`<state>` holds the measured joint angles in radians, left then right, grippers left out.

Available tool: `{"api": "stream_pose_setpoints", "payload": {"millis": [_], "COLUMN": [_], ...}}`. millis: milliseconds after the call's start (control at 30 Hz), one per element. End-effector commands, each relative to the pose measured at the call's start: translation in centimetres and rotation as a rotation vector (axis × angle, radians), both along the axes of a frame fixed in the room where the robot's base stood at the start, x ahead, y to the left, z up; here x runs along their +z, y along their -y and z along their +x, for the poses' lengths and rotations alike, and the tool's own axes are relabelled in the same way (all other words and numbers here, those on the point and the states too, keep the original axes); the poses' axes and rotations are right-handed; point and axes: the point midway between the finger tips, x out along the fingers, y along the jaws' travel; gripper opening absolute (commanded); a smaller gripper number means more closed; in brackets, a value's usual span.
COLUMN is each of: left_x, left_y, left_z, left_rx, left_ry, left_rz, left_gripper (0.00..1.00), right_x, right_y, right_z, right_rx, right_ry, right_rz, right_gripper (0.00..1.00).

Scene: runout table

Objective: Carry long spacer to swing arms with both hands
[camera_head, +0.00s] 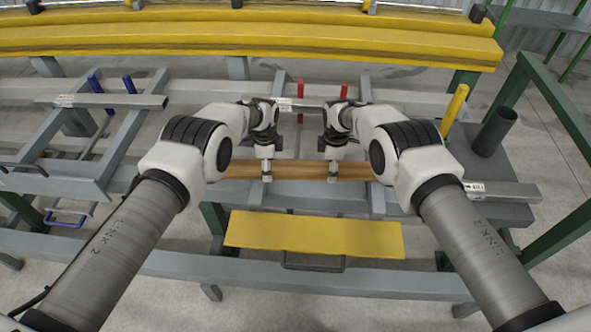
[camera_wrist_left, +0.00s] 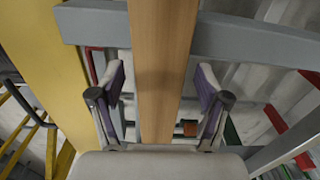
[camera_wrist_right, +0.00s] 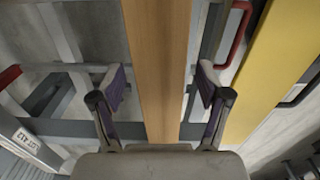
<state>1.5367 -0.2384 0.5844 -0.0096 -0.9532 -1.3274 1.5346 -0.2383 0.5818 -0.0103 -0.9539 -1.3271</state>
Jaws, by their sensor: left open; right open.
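The long spacer is a brown wooden bar (camera_head: 300,169) that lies level across the grey frame in the head view. Both arms hide parts of it. My left gripper (camera_head: 266,178) is open over the bar, left of its middle. In the left wrist view the bar (camera_wrist_left: 162,60) runs between the two open fingers (camera_wrist_left: 160,112), with a gap on each side. My right gripper (camera_head: 332,178) is open over the bar to the right. In the right wrist view the bar (camera_wrist_right: 160,60) also passes between the open fingers (camera_wrist_right: 160,110). The swing arms cannot be told for certain.
A yellow plate (camera_head: 313,235) lies in front of the bar. Red posts (camera_head: 300,104) and blue posts (camera_head: 129,84) stand on the grey frame behind. A yellow beam (camera_head: 250,40) spans the back. A dark cylinder (camera_head: 495,131) and yellow post (camera_head: 454,110) stand at right.

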Motion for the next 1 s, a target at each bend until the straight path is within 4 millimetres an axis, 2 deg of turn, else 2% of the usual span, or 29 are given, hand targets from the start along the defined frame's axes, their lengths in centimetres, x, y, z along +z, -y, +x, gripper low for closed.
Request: {"api": "stream_pose_setpoints", "payload": {"millis": [100,133,333,700,1000], "left_x": [0.0,0.0,0.0,0.5,4.1], "left_y": [0.0,0.0,0.0,0.0,0.0], "left_z": [0.0,0.0,0.0,0.1,0.1], "left_rx": [0.0,0.0,0.0,0.0,0.0], "left_ry": [0.0,0.0,0.0,0.001,0.002], "left_rz": [0.0,0.0,0.0,0.0,0.0], "left_gripper": [0.76,0.72,0.02,0.0,0.0], "right_x": [0.0,0.0,0.0,0.5,4.0], "right_y": [0.0,0.0,0.0,0.0,0.0], "right_z": [0.0,0.0,0.0,0.1,0.1], "right_rx": [0.0,0.0,0.0,0.0,-0.001], "right_ry": [0.0,0.0,0.0,0.002,0.002], "right_rz": [0.0,0.0,0.0,0.0,0.0], "right_gripper": [0.76,0.72,0.02,0.0,0.0]}}
